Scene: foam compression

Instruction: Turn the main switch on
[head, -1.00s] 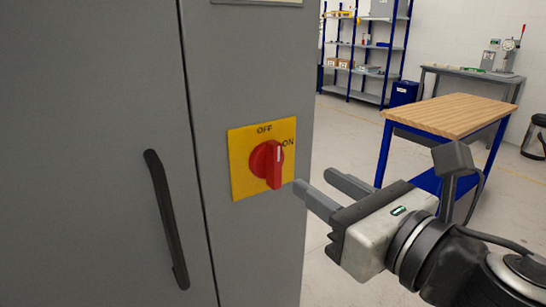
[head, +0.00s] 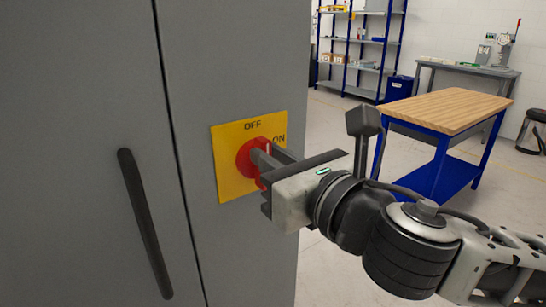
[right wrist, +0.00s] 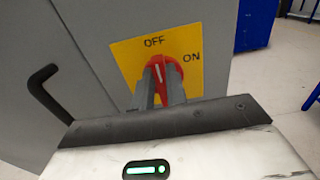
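The main switch is a red rotary knob (head: 245,158) on a yellow plate (head: 228,178), fixed to a grey cabinet. OFF is printed above the knob and ON at its upper right. In the right wrist view the knob's (right wrist: 166,68) white mark points roughly up, toward OFF. My right gripper (head: 270,160) is at the knob, coming from the right. In the right wrist view its two fingers (right wrist: 160,92) lie close on either side of the knob's grip and look shut on it. The fingers hide part of the knob. My left gripper is out of view.
The cabinet door has a long black handle (head: 146,222) left of the switch. A wooden-topped blue workbench (head: 445,108) stands behind my right arm. Shelves (head: 360,42) and a grey bench (head: 465,70) are farther back. Open floor lies right of the cabinet.

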